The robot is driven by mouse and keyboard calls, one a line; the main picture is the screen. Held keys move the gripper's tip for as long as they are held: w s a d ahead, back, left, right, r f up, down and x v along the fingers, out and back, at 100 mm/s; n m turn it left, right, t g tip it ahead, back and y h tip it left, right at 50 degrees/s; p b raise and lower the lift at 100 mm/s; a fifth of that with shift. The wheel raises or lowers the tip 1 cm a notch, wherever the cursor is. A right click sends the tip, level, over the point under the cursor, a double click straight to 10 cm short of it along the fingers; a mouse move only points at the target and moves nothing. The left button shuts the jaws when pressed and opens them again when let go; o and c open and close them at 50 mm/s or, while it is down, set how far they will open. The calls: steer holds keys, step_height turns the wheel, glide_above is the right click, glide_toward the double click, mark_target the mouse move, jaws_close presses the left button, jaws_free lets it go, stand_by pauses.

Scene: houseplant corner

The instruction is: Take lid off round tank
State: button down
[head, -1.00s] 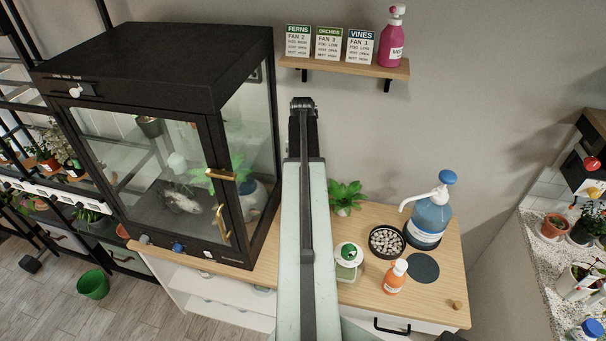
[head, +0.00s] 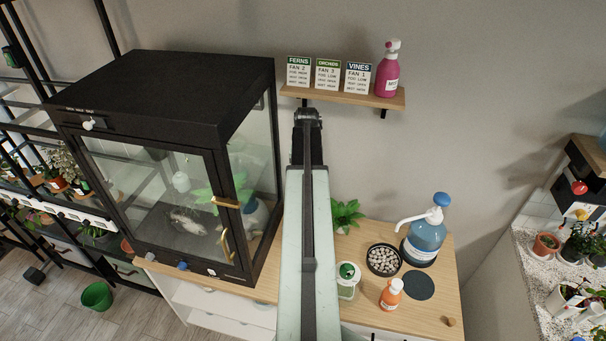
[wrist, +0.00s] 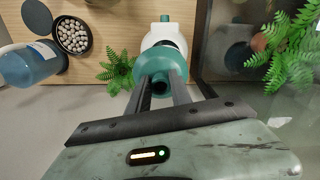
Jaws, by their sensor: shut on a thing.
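In the wrist view, a round white tank (wrist: 172,38) with a teal lid (wrist: 155,68) is at top centre, beside the glass cabinet. The lid has a dark hollow in its middle. My gripper (wrist: 163,84) has its fingers on either side of the teal lid and is shut on it. I cannot tell whether the lid is seated on the tank or lifted a little. In the head view my arm hides the tank, the lid and the gripper.
The glass cabinet (head: 160,92) stands left of my arm. A fern (head: 346,214), pebble dish (head: 384,260), blue pump bottle (head: 426,238), orange bottle (head: 391,295) and green-topped jar (head: 347,282) stand to its right. A wall shelf (head: 340,97) hangs above.

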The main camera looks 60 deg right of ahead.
steer(key=s+a, duration=0.3)
steer(key=s, duration=0.5)
steer(key=s+a, duration=0.3)
steer(key=s, duration=0.5)
steer(key=shift+s+a+f, duration=0.2)
steer(key=shift+s+a, duration=0.15)
steer(key=shift+s, duration=0.05)
